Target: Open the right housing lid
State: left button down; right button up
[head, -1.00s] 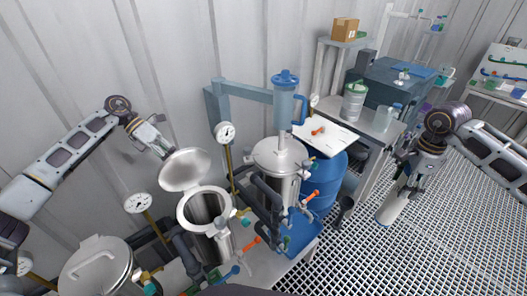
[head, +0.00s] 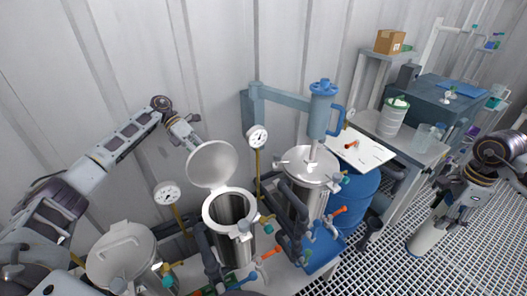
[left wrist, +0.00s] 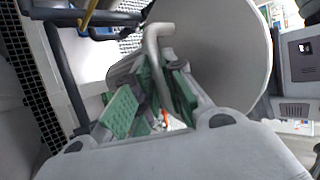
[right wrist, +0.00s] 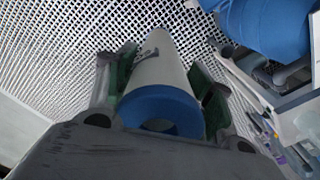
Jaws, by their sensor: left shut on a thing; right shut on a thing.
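Three metal housings stand in a row in the head view. The middle housing (head: 231,226) is open, its round lid (head: 213,165) raised on its back side. My left gripper (head: 188,143) is behind that lid; in the left wrist view the jaws (left wrist: 155,95) are shut on the lid's bent handle (left wrist: 153,45). The left housing's lid (head: 121,247) is closed. The far right housing (head: 309,167) is covered, with a blue jug-like part above it. My right gripper (head: 447,214) is shut on a white cylinder (head: 425,238), whose blue end ring (right wrist: 158,108) shows in the right wrist view.
Gauges (head: 258,138) on brass stems and dark pipes crowd around the housings. A blue drum (head: 355,205) and a side table with a white bucket (head: 393,112) stand to the right. The grating floor (head: 390,262) there is open.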

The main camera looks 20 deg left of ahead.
pick_arm(q)
jog(key=shift+s+d+f, duration=0.15)
jog(key=shift+s+f, duration=0.05)
jog(key=shift+f, duration=0.35)
jog(key=c, duration=1.8)
grip_release()
jog(key=o, duration=0.3)
jog(key=shift+w+r, duration=0.1)
jog(key=shift+w, duration=0.1)
jog(key=shift+r, duration=0.15)
pick_arm(e)
jog(key=shift+w, duration=0.1)
pick_arm(q)
jog(key=shift+r, duration=0.1)
jog(key=shift+r, duration=4.9)
jog(key=shift+r, duration=0.15)
pick_arm(e)
jog(key=shift+r, duration=0.15)
